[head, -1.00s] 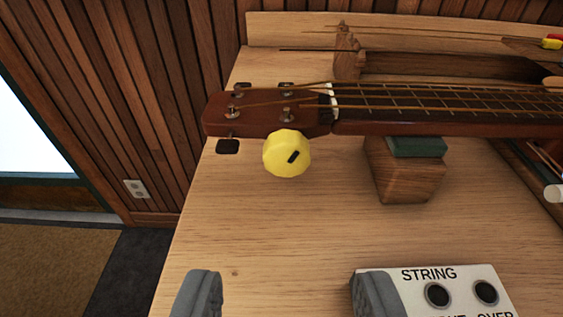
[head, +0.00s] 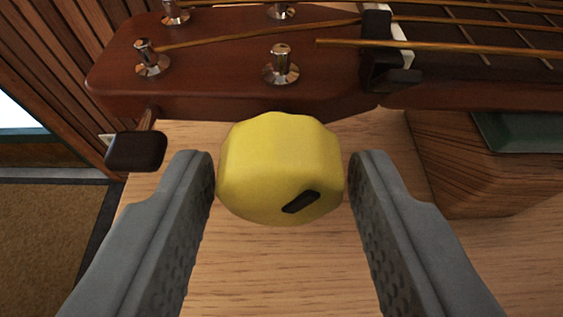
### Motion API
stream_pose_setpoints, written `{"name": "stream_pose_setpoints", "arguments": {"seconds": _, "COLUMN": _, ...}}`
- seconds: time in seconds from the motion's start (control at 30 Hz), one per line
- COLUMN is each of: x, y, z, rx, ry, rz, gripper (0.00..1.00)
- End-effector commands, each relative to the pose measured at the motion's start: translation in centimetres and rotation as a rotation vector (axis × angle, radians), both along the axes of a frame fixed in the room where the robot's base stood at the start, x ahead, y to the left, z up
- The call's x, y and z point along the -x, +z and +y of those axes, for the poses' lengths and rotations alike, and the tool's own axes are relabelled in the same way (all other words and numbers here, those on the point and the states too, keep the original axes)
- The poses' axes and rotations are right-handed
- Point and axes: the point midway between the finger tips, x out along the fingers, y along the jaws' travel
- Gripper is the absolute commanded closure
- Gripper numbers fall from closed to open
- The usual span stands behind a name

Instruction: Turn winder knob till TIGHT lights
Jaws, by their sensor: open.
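The yellow winder knob (head: 281,165) sits in the middle of the head view, at the near edge of the ukulele's brown headstock (head: 230,85). A short black mark (head: 300,201) on its front face slants up to the right. My gripper (head: 281,180) is open, with one grey finger on each side of the knob. The left fingertip is very close to the knob's side and a thin gap shows at the right one; I cannot tell whether either touches. The STRING light box is out of view, so the TIGHT light cannot be seen.
A black tuner button (head: 136,151) sticks out left of the knob. A wooden neck block (head: 480,170) with a green pad (head: 520,133) stands to the right. Strings run over the headstock above. Bare wooden bench (head: 285,270) lies below the knob.

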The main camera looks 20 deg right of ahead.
Motion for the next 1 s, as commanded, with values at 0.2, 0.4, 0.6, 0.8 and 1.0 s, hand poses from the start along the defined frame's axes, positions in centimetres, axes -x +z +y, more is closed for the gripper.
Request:
{"name": "stream_pose_setpoints", "arguments": {"seconds": 0.2, "x": -0.02, "y": 0.01, "z": 0.02, "rx": 0.000, "ry": 0.000, "rz": 0.000, "gripper": 0.57}}
{"name": "stream_pose_setpoints", "arguments": {"seconds": 0.4, "x": 0.00, "y": 0.01, "z": 0.02, "rx": 0.000, "ry": 0.001, "rz": 0.000, "gripper": 0.89}}
{"name": "stream_pose_setpoints", "arguments": {"seconds": 0.6, "x": 0.01, "y": 0.04, "z": 0.00, "rx": -0.012, "ry": 0.000, "rz": -0.003, "gripper": 0.89}}
{"name": "stream_pose_setpoints", "arguments": {"seconds": 0.8, "x": 0.03, "y": 0.09, "z": -0.04, "rx": -0.075, "ry": 0.001, "rz": -0.022, "gripper": 0.89}}
{"name": "stream_pose_setpoints", "arguments": {"seconds": 1.0, "x": 0.06, "y": 0.00, "z": -0.10, "rx": -0.209, "ry": 0.001, "rz": -0.060, "gripper": 0.89}}
